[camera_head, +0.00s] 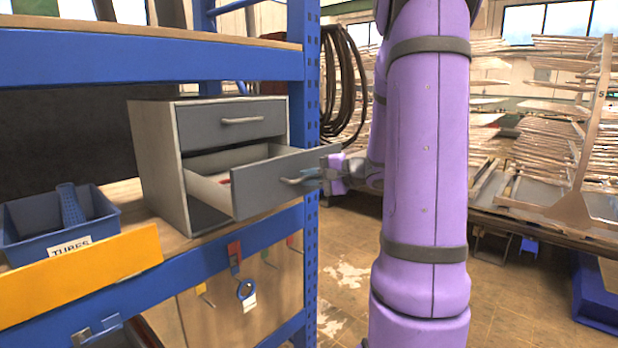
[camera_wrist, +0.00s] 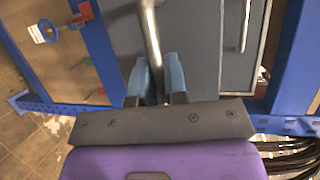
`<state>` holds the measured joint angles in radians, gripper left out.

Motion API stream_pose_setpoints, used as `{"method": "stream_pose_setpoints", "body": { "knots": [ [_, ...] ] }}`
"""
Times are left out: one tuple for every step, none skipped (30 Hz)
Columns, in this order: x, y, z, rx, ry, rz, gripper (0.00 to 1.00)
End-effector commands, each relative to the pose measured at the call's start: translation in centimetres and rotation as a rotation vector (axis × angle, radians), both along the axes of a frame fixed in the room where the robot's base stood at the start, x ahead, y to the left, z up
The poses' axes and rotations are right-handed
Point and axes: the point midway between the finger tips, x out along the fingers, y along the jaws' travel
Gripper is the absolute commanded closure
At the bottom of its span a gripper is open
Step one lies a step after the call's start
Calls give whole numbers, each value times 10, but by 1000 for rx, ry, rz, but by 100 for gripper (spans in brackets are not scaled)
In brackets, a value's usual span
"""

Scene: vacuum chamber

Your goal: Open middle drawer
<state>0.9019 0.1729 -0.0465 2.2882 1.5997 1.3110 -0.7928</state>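A small grey cabinet (camera_head: 160,165) stands on the wooden shelf. Its upper drawer (camera_head: 215,124) is closed. The drawer below it, the middle drawer (camera_head: 262,185), is pulled well out, and its pale inside shows. My gripper (camera_head: 312,176) is at this drawer's front, on its metal handle (camera_head: 291,181). In the wrist view, the blue fingers of my gripper (camera_wrist: 156,80) lie on either side of the handle (camera_wrist: 150,35) and appear closed on it. The upper drawer's handle (camera_wrist: 246,25) shows at the right there. Below the pulled-out drawer is a dark opening.
A blue bin (camera_head: 60,220) labelled TUBES sits left of the cabinet. A blue rack post (camera_head: 306,90) stands right beside the drawer. Tools hang on the board (camera_head: 265,285) below. A rack of pale sheets (camera_head: 560,110) stands at the right. Some floor (camera_head: 345,270) is clear.

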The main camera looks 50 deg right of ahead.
Motion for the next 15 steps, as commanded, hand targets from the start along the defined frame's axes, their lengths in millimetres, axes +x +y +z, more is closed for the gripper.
{"method": "stream_pose_setpoints", "body": {
  "knots": [
    [0,0,0,0,0,0,76],
    [0,0,0,0,0,0,69],
    [0,0,0,0,0,0,63],
    [0,0,0,0,0,0,63],
    [0,0,0,0,0,0,63],
    [0,0,0,0,0,0,63],
    [0,0,0,0,0,0,63],
    [0,0,0,0,0,0,63],
    [0,0,0,0,0,0,63],
    [0,0,0,0,0,0,63],
    [0,0,0,0,0,0,63],
    [-1,-1,0,0,0,-1,63],
    [-2,-2,1,0,0,-1,63],
    [-4,-3,1,0,-1,-2,63],
    [-7,-4,2,0,-1,-3,63]
  ]
}}
